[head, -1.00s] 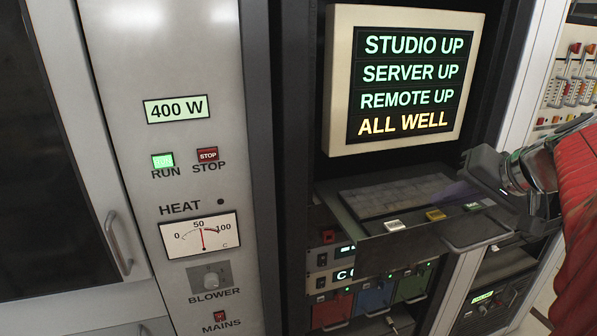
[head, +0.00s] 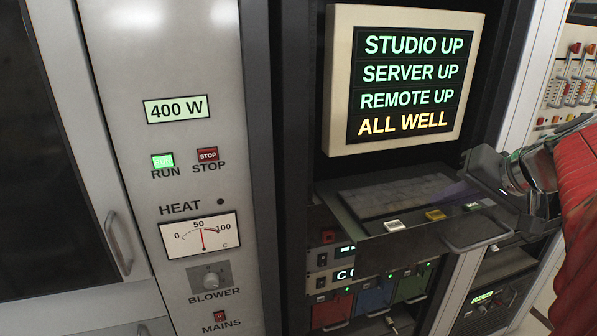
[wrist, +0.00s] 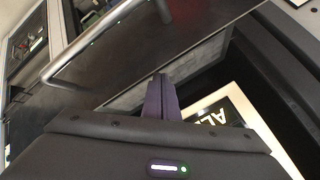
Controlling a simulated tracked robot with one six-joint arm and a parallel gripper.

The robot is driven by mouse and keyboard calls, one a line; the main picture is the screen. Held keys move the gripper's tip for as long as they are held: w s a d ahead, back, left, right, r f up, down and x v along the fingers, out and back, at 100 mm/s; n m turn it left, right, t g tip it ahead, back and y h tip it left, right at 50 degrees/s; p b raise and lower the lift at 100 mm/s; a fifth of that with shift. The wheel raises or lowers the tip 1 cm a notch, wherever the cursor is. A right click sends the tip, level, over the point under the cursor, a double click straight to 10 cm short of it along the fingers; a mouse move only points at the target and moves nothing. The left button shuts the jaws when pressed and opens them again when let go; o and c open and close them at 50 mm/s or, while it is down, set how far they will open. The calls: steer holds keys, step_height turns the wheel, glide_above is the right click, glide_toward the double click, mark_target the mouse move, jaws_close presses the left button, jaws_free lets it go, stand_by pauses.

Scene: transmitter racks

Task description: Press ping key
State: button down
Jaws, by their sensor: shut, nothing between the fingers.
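A pulled-out keyboard tray (head: 385,248) sits below the monitor. Three keys stand along its front part: a white key (head: 394,226), a yellow key (head: 436,215) and a pale green key (head: 472,206). Their labels are too small to read, so I cannot tell which is the ping key. My gripper (head: 450,194) reaches in from the right, above the tray and behind the green key. It is shut and empty. In the wrist view its dark purple fingers (wrist: 160,95) point over the tray; the keys cannot be made out there.
The monitor (head: 410,82) stands just behind and above the tray, reading STUDIO UP, SERVER UP, REMOTE UP, ALL WELL. A metal handle (head: 480,240) juts from the tray front. Coloured modules (head: 375,298) lie below. A transmitter cabinet (head: 195,130) is at left.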

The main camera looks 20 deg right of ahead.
mark_target(441, 217)
steer(key=shift+f, duration=0.75)
stand_by(0.8)
stand_by(0.4)
steer(key=shift+r, duration=0.8)
step_height(441, 217, up, 5)
stand_by(0.6)
stand_by(0.4)
